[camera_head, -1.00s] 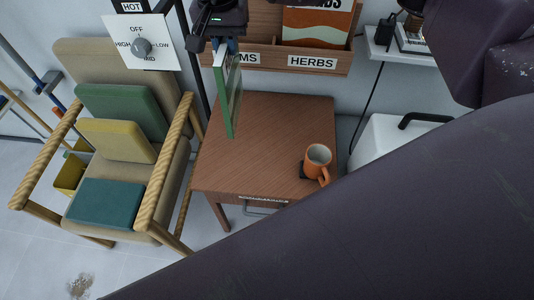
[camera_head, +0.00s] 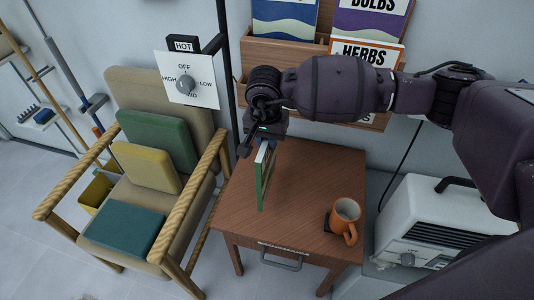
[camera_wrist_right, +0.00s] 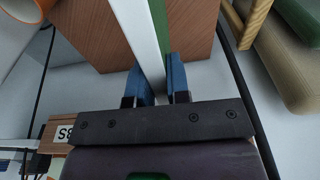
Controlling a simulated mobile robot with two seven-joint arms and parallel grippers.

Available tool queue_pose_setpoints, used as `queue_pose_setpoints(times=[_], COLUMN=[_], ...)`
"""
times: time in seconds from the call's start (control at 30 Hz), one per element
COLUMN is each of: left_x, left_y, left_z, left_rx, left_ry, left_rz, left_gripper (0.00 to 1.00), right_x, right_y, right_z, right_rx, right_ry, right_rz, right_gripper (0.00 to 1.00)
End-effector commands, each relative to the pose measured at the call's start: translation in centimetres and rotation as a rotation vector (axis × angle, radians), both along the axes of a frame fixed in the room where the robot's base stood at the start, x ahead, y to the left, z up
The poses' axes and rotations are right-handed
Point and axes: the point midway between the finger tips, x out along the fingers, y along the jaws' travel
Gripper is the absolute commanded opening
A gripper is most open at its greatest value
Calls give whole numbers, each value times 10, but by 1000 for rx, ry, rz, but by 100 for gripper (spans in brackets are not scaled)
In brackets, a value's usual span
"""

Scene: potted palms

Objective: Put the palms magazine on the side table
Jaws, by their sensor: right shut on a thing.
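The palms magazine (camera_head: 264,178), thin with a green cover edge and white pages, hangs upright from my right gripper (camera_head: 266,142). In the right wrist view the magazine (camera_wrist_right: 142,36) is pinched between the blue fingertips of my right gripper (camera_wrist_right: 158,82). The side table (camera_head: 310,190) is brown wood with a drawer and stands below the magazine. The magazine's lower edge is over the tabletop; I cannot tell whether it touches. The magazine's title is not readable here. My left gripper is not in view.
An orange mug (camera_head: 345,218) stands on a dark coaster at the table's right front. A wooden armchair (camera_head: 150,150) with cushions is at left. A white heater (camera_head: 430,230) is at right. A wall rack (camera_head: 290,58) holds other magazines behind. The tabletop between magazine and mug is clear.

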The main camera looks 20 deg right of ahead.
Motion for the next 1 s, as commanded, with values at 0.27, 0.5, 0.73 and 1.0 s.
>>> queue_pose_setpoints(times=[0.27,0.5,0.73,1.0], left_x=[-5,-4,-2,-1], left_y=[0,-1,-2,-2], left_z=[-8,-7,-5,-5], left_rx=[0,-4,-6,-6], left_ry=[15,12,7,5], left_rz=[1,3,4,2], left_gripper=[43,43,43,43], right_x=[-1,0,0,0], right_y=[0,0,0,0], right_z=[-41,-54,-56,-57], right_rx=[0,-1,-1,-1], right_ry=[6,1,1,1], right_rz=[0,1,1,0], right_gripper=[0,0,0,42])
